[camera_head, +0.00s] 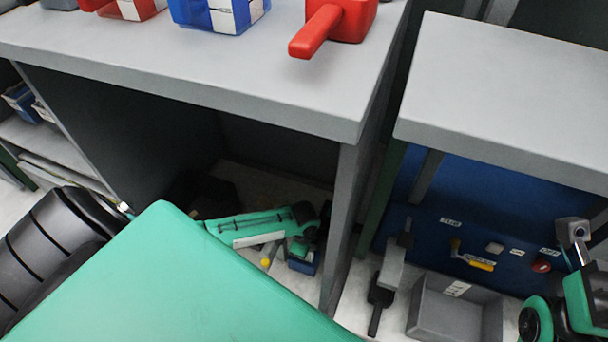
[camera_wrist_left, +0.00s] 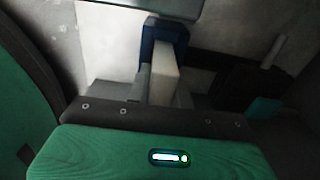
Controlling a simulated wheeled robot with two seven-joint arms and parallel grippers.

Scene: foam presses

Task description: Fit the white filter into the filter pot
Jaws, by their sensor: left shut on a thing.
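In the left wrist view, my left gripper (camera_wrist_left: 163,78) is shut on a white block-shaped filter (camera_wrist_left: 166,82), with grey fingers on both sides of it. A dark blue part (camera_wrist_left: 163,34), which looks like the filter pot, is at the filter's far end. I cannot tell whether the filter is inside it or only in front of it. In the head view, my large green arm link covers the lower left, and the filter cannot be made out. Part of my right arm shows at the lower right edge; its jaws are not clear.
A grey bench (camera_head: 200,75) with an open bay below carries red and blue bins and a red-handled tool (camera_head: 330,25). A second grey bench (camera_head: 510,95) stands right. Below it are a blue panel (camera_head: 450,225) with a yellow handle and a grey open tray (camera_head: 455,310).

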